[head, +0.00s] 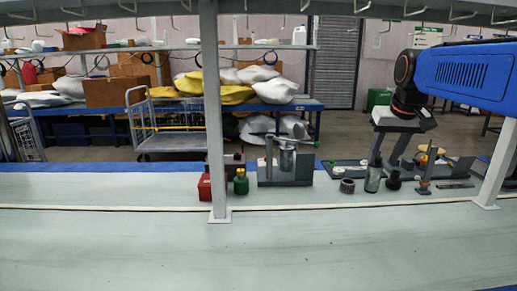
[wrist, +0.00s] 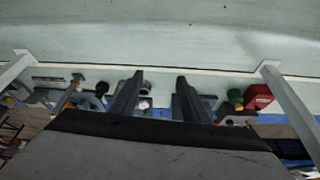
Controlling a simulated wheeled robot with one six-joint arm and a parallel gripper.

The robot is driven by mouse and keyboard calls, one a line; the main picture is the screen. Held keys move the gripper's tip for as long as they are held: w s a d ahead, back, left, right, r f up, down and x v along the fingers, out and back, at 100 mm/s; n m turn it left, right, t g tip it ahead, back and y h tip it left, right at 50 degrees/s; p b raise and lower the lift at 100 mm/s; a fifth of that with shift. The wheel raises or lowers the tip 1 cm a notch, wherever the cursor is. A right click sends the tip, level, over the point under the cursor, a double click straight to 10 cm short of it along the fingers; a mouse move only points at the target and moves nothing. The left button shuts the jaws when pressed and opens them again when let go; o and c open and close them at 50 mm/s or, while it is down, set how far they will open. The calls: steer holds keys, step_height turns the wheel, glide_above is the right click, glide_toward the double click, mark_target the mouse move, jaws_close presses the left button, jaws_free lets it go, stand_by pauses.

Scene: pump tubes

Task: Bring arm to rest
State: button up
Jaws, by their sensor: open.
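My gripper (head: 386,158) hangs at the end of my blue arm on the right in the head view, over the far part of the pale workbench (head: 110,245). In the wrist view my gripper (wrist: 160,77) shows two dark fingers well apart, with nothing held between them. A grey pump-like fixture with a metal cylinder (head: 287,160) stands to the left of the gripper in the head view. A small clear-grey bottle (head: 373,178) and a dark ring (head: 347,186) stand near the fingers. My gripper partly hides the small parts behind it.
Another post (head: 496,165) rises at the right. A shelf beam (head: 110,12) crosses above. The near half of the bench is clear.

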steer(key=s+a+f, duration=0.3)
steer(key=s+f, duration=0.8)
steer(key=s, duration=0.3)
steer(key=s+a+f+n, duration=0.1)
steer(key=s+a+f, duration=0.2)
steer(key=s+f, duration=0.8)
steer(key=s, duration=0.3)
